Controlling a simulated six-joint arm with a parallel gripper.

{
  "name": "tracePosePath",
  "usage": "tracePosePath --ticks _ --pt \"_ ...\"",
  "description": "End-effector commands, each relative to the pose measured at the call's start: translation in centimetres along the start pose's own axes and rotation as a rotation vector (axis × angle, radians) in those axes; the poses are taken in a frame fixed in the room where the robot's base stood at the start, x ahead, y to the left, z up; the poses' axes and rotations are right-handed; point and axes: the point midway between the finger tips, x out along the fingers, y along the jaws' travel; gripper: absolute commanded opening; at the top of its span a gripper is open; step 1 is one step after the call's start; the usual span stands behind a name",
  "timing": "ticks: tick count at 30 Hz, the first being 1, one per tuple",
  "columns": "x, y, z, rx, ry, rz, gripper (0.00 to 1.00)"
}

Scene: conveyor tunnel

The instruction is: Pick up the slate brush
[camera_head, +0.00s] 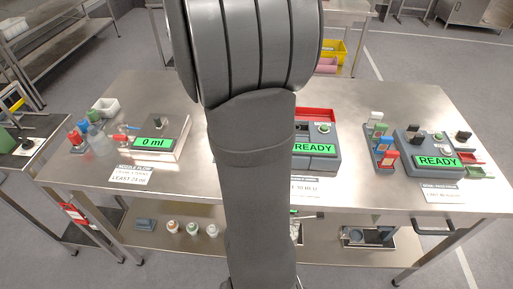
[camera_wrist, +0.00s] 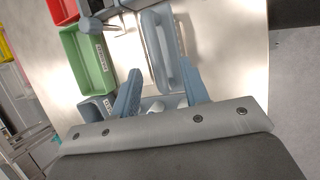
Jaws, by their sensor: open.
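I cannot surely pick out the slate brush. In the wrist view, a long slate-blue piece (camera_wrist: 165,50) with a raised inner outline lies at top centre, beyond my gripper (camera_wrist: 160,88); I cannot tell whether it is the brush or a holder. My gripper's two blue fingers are spread apart. A small pale round part and some slate-blue surface show between them, low in the picture; I cannot tell whether the fingers touch anything. In the head view, my arm hides the gripper and the middle of the table.
A green bin (camera_wrist: 88,62) stands left of the fingers, with a red bin (camera_wrist: 62,10) beyond it and a labelled slate bin (camera_wrist: 96,108) below. The table (camera_head: 100,185) also holds a scale (camera_head: 155,143) at left and a READY station (camera_head: 432,152) at right.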

Motion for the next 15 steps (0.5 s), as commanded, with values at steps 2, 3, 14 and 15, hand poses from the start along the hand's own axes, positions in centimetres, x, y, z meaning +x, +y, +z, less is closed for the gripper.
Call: tracePosePath --ticks 2,3,14,15 --pt "0.8 0.1 0.1 0.0 -0.001 -0.002 0.41" --pt "1.3 0.1 0.1 0.0 -0.001 -0.004 0.41" --pt "5.2 0.4 0.3 -0.001 0.0 -0.002 0.41" --pt "5.2 0.5 0.3 -0.001 0.0 -0.001 0.41"
